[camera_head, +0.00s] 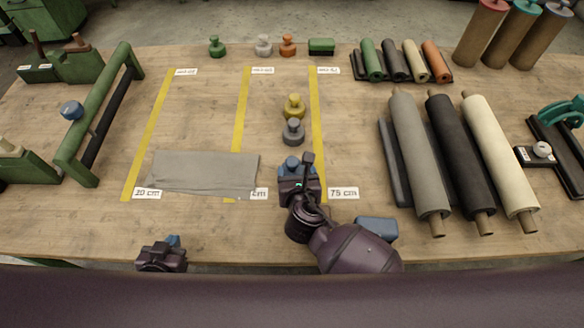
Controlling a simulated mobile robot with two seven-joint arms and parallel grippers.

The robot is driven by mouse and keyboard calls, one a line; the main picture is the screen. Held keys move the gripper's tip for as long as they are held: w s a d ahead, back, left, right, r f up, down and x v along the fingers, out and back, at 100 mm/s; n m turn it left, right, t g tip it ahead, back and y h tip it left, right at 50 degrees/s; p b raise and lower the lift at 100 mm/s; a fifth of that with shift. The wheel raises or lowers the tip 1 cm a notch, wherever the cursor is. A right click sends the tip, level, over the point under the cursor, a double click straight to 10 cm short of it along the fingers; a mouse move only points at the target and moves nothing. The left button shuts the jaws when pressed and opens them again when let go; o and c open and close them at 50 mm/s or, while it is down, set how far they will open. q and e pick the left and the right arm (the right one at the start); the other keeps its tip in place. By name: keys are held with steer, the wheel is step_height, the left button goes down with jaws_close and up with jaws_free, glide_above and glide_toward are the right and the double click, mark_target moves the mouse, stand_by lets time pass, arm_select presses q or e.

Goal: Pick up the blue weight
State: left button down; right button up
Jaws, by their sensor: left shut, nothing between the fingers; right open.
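The blue weight (290,164) stands on the table at the front of a row of weights, with a grey weight (293,132) and a yellow weight (294,107) behind it. My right gripper (298,178) is open right at the blue weight and hides its lower part. I cannot tell whether the fingers touch it. My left gripper (163,256) is shut and empty at the table's front edge, left of centre.
A grey sheet (205,172) lies across the yellow lines. Grey, black and cream rolls (500,160) lie at the right. A blue block (377,228) lies by my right arm. A green frame (95,120) stands at the left. Small weights (264,45) stand at the back.

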mark_target(291, 158)
steer(key=shift+a+f+b+x, duration=0.1)
steer(key=shift+a+b+x, duration=0.1)
steer(key=shift+x, duration=1.65)
steer(key=shift+a+f+b+x, duration=0.1)
steer(key=shift+f+b+x, duration=0.05)
steer(key=shift+x, duration=1.7)
steer(key=shift+s, duration=0.1)
jaws_close()
steer(key=shift+r, duration=0.15)
